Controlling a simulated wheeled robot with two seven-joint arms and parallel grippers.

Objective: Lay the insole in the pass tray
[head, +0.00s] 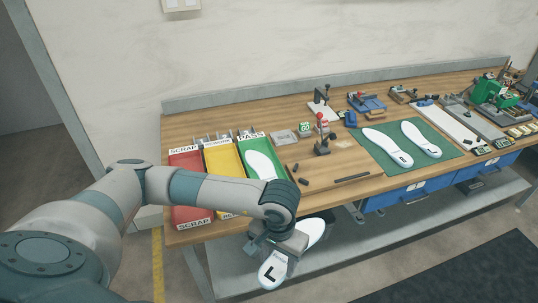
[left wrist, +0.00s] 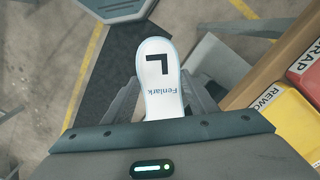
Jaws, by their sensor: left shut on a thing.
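My left gripper (head: 281,243) is shut on a white insole (head: 271,272) marked with a black L. It holds the insole in front of the bench's front edge, to the lower right of the trays. In the left wrist view the insole (left wrist: 160,75) sticks out beyond the gripper, with the L and "Fenlark" lettering showing. The green pass tray (head: 243,152) stands on the bench, and another white insole (head: 260,165) lies in it. My forearm hides the near end of this tray. My right gripper is not in view.
A red scrap tray (head: 186,163) and a yellow rework tray (head: 216,153) stand left of the pass tray. A post fixture (head: 322,142) stands to its right. Two more insoles (head: 388,147) (head: 421,139) lie on a green mat (head: 445,153).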

